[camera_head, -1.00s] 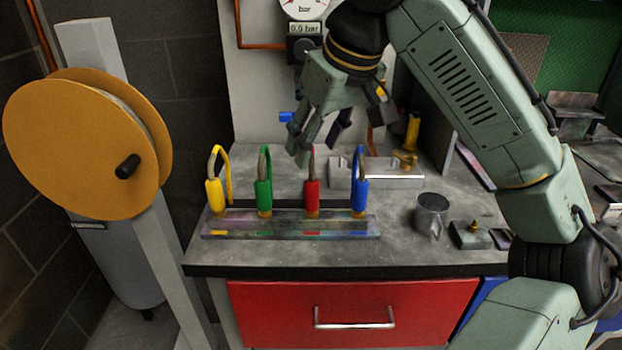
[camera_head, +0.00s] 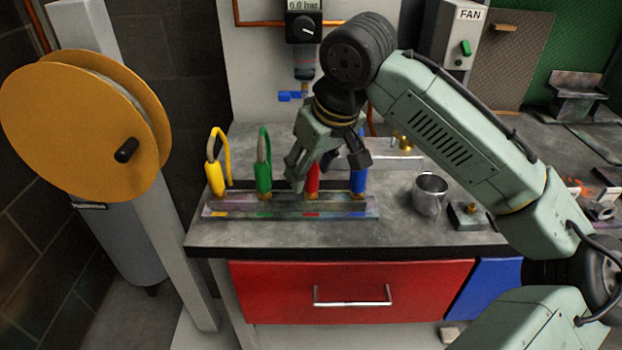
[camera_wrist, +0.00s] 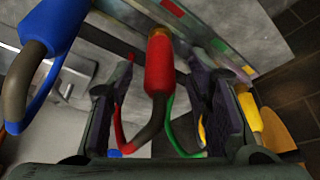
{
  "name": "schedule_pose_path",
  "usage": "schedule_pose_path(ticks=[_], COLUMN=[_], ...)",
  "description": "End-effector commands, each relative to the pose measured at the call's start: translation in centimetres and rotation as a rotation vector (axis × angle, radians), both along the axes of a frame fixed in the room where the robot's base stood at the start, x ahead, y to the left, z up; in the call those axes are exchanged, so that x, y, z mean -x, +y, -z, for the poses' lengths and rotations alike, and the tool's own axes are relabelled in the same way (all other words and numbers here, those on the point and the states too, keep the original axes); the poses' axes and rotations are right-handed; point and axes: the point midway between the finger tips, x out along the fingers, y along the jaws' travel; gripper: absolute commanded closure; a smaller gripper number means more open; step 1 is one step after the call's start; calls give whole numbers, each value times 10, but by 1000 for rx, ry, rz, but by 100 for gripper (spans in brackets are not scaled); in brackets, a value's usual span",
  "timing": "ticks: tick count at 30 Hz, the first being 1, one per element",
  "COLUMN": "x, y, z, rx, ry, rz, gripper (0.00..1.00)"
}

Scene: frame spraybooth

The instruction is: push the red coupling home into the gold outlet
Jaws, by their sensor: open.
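The red coupling (camera_head: 313,180) stands upright in the rack (camera_head: 245,211), between the green and blue couplings. In the wrist view the red coupling (camera_wrist: 158,65) shows between my two fingers, with a dark hose running from its end. My gripper (camera_head: 326,170) is open and lowered around it, one finger on each side; it also shows in the wrist view (camera_wrist: 158,88). I cannot tell whether either finger touches it. A gold fitting (camera_head: 403,143), seemingly the outlet, is at the metal block (camera_head: 385,162) behind the rack, partly hidden by my arm.
The yellow (camera_head: 216,180), green (camera_head: 264,180) and blue (camera_head: 358,182) couplings stand in the same rack, with hose loops above. A metal mug (camera_head: 430,192) and a small block with a brass knob (camera_head: 470,215) are to the right. The front bench strip is clear.

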Motion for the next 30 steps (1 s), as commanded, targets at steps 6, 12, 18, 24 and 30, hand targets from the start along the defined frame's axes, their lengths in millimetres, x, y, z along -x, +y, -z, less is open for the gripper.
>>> schedule_pose_path(ticks=[6,12,18,24,30], x=[-1,-1,-1,-1,-1], y=[0,1,1,1,1], z=[2,2,2,2,2], rx=[0,-1,-1,-1,-1], ry=[-1,-1,-1,-1,-1], rz=[0,0,0,0,0], gripper=[55,66,79,93,100])
